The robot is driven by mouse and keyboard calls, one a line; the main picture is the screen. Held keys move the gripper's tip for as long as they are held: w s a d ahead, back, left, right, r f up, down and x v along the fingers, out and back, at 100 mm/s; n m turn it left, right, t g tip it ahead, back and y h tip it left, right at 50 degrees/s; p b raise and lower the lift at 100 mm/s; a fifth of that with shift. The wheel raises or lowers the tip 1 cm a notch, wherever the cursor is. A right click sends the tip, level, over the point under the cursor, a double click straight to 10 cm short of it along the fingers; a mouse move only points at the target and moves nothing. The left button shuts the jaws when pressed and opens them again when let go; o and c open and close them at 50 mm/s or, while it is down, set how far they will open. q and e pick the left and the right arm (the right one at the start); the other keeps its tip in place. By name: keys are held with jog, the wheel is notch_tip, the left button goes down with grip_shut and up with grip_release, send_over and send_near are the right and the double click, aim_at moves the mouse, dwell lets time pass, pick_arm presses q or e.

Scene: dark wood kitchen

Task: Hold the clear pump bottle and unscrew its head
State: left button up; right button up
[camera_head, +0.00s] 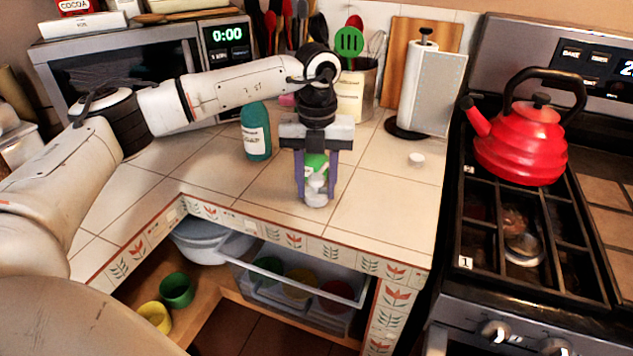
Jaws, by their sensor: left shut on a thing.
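A small clear bottle (316,187) with green and white on it stands on the tiled counter near its front edge. My left gripper (317,190) points down over it from above. Its two purple-grey fingers are shut on the bottle, one on each side. The gripper's palm hides the top of the bottle, so I cannot see its pump head. My right gripper is not in view.
A teal soap bottle (256,135) stands left of the gripper, its top behind my arm. A small white round piece (416,159) lies to the right. A paper towel holder (425,90) and utensil crock (355,95) stand behind. A red kettle (520,140) sits on the stove.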

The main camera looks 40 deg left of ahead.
pick_arm(q)
jog(key=shift+f, duration=0.2)
jog(key=o, duration=1.2)
jog(key=shift+c, duration=0.2)
jog(key=shift+r, duration=0.15)
notch_tip(320, 180, up, 12)
jog(key=shift+b, duration=0.35)
